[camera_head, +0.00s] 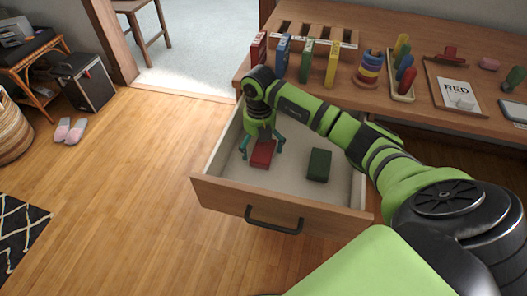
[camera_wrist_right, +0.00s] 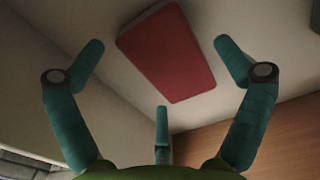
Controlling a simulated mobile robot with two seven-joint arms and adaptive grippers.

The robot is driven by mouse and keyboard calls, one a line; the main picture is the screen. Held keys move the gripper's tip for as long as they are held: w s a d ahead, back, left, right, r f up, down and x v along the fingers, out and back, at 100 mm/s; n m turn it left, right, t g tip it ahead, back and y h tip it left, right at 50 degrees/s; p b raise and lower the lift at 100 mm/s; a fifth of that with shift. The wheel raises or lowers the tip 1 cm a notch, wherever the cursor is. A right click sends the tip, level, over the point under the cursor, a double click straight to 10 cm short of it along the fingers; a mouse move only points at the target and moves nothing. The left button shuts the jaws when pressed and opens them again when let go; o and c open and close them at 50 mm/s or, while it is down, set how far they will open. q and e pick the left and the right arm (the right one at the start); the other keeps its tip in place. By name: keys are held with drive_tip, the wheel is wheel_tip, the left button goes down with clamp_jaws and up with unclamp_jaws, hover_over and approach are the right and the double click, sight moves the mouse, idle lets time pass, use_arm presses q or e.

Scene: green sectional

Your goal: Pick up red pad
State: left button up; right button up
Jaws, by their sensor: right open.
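The red pad (camera_head: 262,154) is a flat dark-red block lying in the open drawer (camera_head: 232,195), toward its left side. In the right wrist view the red pad (camera_wrist_right: 167,50) lies ahead of the fingers on the pale drawer floor. My right gripper (camera_head: 262,146) reaches down into the drawer above the pad. Its teal fingers are spread, and the wrist view shows them (camera_wrist_right: 160,75) apart with nothing between them. I cannot tell whether any fingertip touches the pad. My left gripper is not in view.
A dark green block (camera_head: 319,165) lies in the drawer to the right of the red pad. The drawer's wooden front with its black handle (camera_head: 273,221) faces me. The desk (camera_head: 440,115) above holds colored books, a ring stack and a board marked RED (camera_head: 459,90).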

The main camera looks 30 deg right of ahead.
sight(260, 147)
drive_tip(key=shift+f, duration=0.6)
drive_tip(key=c, duration=0.9)
drive_tip(key=shift+r, duration=0.15)
wheel_tip(260, 147, up, 4)
drive_tip(key=shift+r, duration=0.1)
drive_tip(key=s+d+r, duration=0.6)
drive_tip(key=s+d, duration=0.1)
drive_tip(key=s, duration=0.2)
drive_tip(key=shift+s+r+p, duration=0.15)
drive_tip(key=shift+r+p, duration=0.2)
drive_tip(key=shift+p, duration=0.1)
